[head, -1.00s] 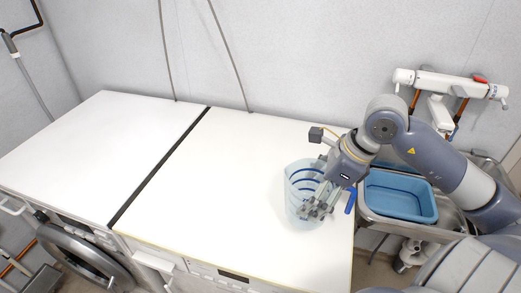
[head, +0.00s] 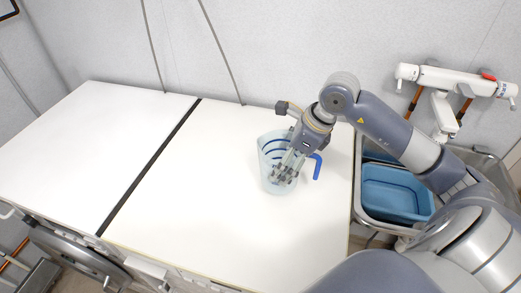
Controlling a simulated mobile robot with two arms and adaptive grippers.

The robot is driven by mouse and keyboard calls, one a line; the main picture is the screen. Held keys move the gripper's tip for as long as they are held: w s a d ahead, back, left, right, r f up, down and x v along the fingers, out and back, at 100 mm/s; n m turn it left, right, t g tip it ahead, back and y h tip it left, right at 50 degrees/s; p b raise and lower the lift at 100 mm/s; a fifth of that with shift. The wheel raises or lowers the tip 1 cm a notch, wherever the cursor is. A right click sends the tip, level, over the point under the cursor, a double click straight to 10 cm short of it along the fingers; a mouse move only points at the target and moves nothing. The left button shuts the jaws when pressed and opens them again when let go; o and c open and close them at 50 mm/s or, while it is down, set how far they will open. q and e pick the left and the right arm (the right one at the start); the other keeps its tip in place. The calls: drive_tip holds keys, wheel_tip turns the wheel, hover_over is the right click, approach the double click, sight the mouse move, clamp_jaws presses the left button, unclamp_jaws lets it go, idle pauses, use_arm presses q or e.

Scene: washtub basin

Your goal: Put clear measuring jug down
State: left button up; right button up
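The clear measuring jug (head: 270,150), with blue markings and a blue handle on its right, is upright at the right-hand white worktop in the head view. I cannot tell whether its base touches the surface. My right gripper (head: 284,174) is at the jug, with its fingers overlapping the jug's wall and partly hiding it. Whether the fingers are closed on the wall is not clear. My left gripper is outside the view.
White worktops (head: 190,225) on two washing machines are bare around the jug, with a dark gap (head: 150,165) between them. To the right, a blue basin (head: 398,194) sits in a metal sink below a wall tap (head: 455,82).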

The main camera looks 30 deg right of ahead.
sight(273, 152)
drive_tip(key=w, duration=0.2)
drive_tip(key=w+a+p, duration=0.1)
drive_tip(key=shift+w+r, duration=0.15)
drive_tip(key=shift+w, duration=0.25)
drive_tip(key=w+f+p, duration=0.2)
drive_tip(key=w+a+f+p, duration=0.1)
drive_tip(key=w+f, duration=0.1)
drive_tip(key=shift+w+f+p, duration=0.15)
drive_tip(key=shift+w+p, duration=0.05)
drive_tip(key=shift+p, duration=0.15)
drive_tip(key=shift+f, duration=0.15)
drive_tip(key=shift+f+b, duration=0.2)
drive_tip(key=shift+b, duration=0.15)
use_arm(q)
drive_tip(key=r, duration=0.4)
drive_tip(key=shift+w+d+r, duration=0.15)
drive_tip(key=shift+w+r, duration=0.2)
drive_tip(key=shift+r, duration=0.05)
use_arm(e)
drive_tip(key=o, duration=1.1)
drive_tip(key=shift+c, duration=0.2)
